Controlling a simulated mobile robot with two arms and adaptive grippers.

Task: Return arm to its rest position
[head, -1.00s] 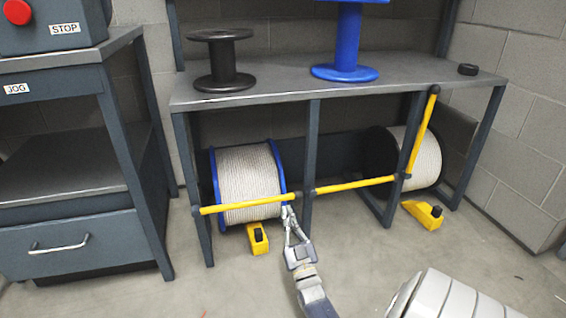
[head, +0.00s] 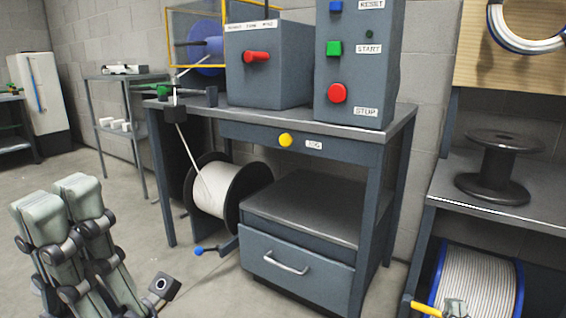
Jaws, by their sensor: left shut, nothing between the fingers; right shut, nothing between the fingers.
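My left gripper (head: 60,198) is large and close at the bottom left of the head view. Its two pale fingers lie side by side, shut, pointing up with nothing between them. My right gripper (head: 455,304) shows only as a small grey tip at the bottom edge on the right, shut. It overlaps the blue-rimmed reel (head: 485,280) and the yellow bar (head: 424,308) in the picture; I cannot tell whether it touches them. The rest of the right arm is out of view.
A dark machine bench (head: 395,125) with control boxes fills the middle. A drawer (head: 300,272) and a dark-rimmed reel (head: 215,190) sit below. A shelf (head: 510,208) with a black spool (head: 495,165) stands right. Floor (head: 140,240) is bare between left gripper and bench.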

